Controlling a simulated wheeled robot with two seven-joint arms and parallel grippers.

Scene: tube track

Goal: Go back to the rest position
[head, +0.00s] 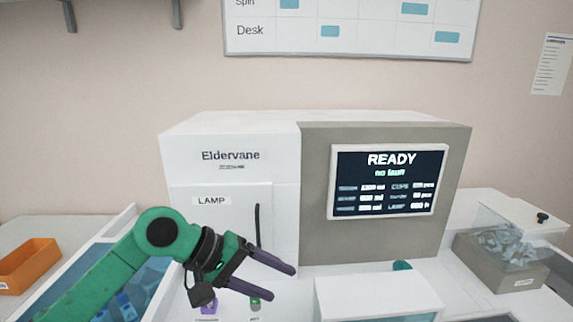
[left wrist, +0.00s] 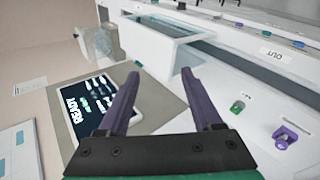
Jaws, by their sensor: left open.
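My left gripper (head: 270,275) is in front of the white and grey Eldervane machine (head: 385,255), with its arm coming in from the left. Its two purple fingers are apart, with nothing between them. It also shows in the left wrist view (left wrist: 160,88), open and empty. A closed LAMP door (head: 220,225) with a dark handle is just behind the gripper. My right gripper is not in either view.
A white box (head: 378,295) stands at front centre. A clear-lidded grey container (head: 500,262) is at the right. A blue-lined bin (head: 120,225) and an orange tray (head: 28,262) are at the left. Small green (head: 255,304) and purple (head: 208,306) parts sit below the gripper.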

